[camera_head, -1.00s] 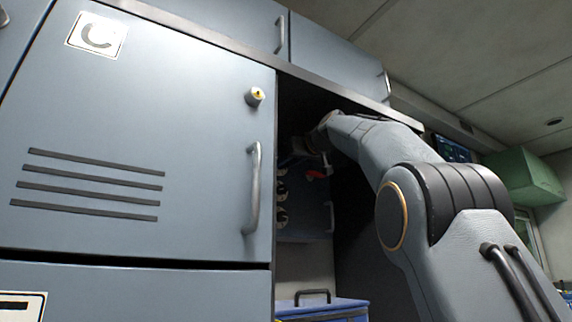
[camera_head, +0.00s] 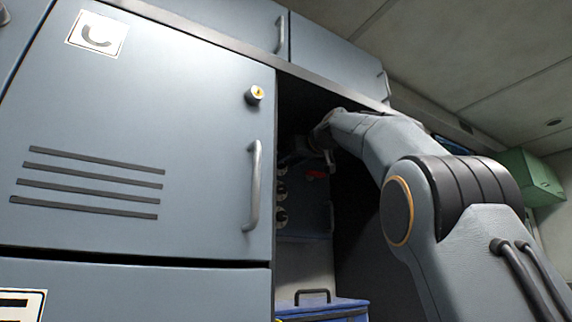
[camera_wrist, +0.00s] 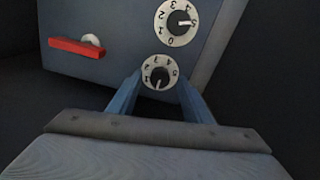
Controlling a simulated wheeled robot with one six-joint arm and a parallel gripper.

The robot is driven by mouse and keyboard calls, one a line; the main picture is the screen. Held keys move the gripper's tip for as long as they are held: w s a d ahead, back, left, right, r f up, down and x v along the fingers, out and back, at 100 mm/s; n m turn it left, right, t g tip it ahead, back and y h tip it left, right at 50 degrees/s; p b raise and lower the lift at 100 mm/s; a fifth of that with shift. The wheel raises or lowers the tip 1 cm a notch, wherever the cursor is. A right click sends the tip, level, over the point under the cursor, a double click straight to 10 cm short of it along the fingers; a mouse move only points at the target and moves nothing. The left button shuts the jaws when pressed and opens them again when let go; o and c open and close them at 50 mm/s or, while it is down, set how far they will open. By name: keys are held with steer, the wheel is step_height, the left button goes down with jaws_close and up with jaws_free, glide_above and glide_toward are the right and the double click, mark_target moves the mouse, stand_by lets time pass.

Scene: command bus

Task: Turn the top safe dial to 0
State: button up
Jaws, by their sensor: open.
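The safe (camera_head: 305,212) is a blue-grey box inside the dark cabinet bay, with a column of dials on its front. The top safe dial (camera_head: 281,170) is white-rimmed with a dark centre. In the wrist view, which looks inverted, the dial nearest my gripper (camera_wrist: 160,82) seems to be this top dial (camera_wrist: 159,73). My open fingers stand on either side of it, with their tips close to the rim; contact cannot be told. Its setting is too small to read surely. Another numbered dial (camera_wrist: 177,22) sits beyond it. My wrist partly hides the safe in the head view.
A red handle (camera_wrist: 76,47) sticks out from the safe front beside the dials. The closed cabinet door (camera_head: 130,130) with its bar handle (camera_head: 253,186) borders the bay on the left. A blue case (camera_head: 335,309) stands below the safe.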

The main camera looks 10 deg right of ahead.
steer(key=b+v, duration=0.1)
steer(key=v, duration=0.5)
steer(key=shift+s+b, duration=0.4)
steer(key=shift+d, duration=0.1)
